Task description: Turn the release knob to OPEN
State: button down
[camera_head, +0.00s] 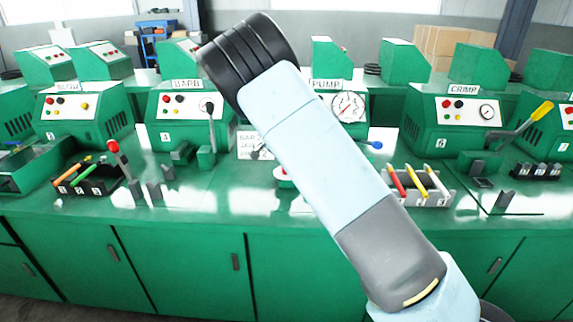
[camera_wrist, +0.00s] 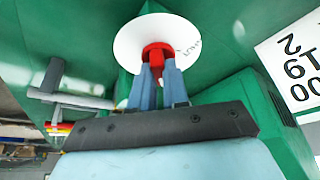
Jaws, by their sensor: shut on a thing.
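The red release knob (camera_wrist: 157,52) stands in the middle of a round white dial plate (camera_wrist: 130,42) on a green surface in the wrist view. Faint lettering shows at the plate's right edge, too small to read, so I cannot tell which mark the knob faces. My gripper (camera_wrist: 158,75) is shut on the knob, with one blue-grey finger on each side of it. In the head view my arm hides the gripper and the knob. A small white and red piece (camera_head: 284,178) shows left of my arm; I cannot tell whether it is the dial.
A white number card (camera_wrist: 292,62) is close on the right in the wrist view. In the head view the PUMP gauge (camera_head: 348,107) is behind my arm, a tray with colored handles (camera_head: 427,201) to its right.

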dwell(0.3)
jog(key=c, duration=1.1)
grip_release()
jog(key=v, duration=1.3)
jog(key=shift+s+a+r, duration=0.1)
jog(key=shift+r, duration=0.2)
